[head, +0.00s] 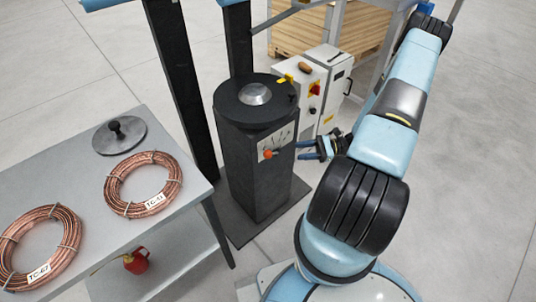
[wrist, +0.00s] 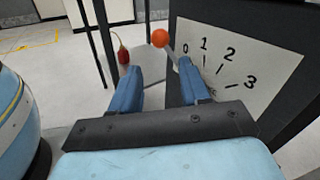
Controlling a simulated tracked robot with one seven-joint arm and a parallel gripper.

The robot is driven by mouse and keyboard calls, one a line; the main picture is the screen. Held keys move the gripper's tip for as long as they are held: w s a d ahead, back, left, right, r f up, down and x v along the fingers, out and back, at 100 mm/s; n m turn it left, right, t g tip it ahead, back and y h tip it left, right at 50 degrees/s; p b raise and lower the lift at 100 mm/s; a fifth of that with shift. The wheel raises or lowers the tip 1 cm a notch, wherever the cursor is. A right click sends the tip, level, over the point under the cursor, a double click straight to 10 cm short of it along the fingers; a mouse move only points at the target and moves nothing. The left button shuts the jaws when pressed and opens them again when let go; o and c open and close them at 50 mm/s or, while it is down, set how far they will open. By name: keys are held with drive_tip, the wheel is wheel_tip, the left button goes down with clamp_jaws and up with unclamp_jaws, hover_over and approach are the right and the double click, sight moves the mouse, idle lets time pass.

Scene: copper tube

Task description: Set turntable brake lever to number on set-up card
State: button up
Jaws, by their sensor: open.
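The brake lever has an orange knob (wrist: 160,38) and a thin rod; in the head view the knob (head: 268,154) is at the left of the dial plate (head: 284,141). In the wrist view, the white plate (wrist: 262,62) carries the numbers 0, 1, 2 and 3. The lever points out on the 0 side, and its pivot end is hidden behind my right finger. My gripper (wrist: 158,70) is open and empty, its blue fingers short of the knob. In the head view, my gripper (head: 308,149) is to the right of the plate. I cannot make out a set-up card.
The dark turntable pedestal (head: 252,180) carries a round top with a metal hub (head: 256,94). A grey table (head: 195,185) at left holds two copper coils (head: 143,185) and a black-knobbed disc (head: 119,135). A white control box (head: 312,85) stands behind; dark posts rise beside the pedestal.

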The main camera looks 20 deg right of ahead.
sight(268, 153)
drive_tip(key=x, duration=1.3)
drive_tip(key=shift+w+a, duration=0.1)
drive_tip(key=shift+a, duration=0.3)
drive_tip(key=shift+c, duration=0.3)
clamp_jaws()
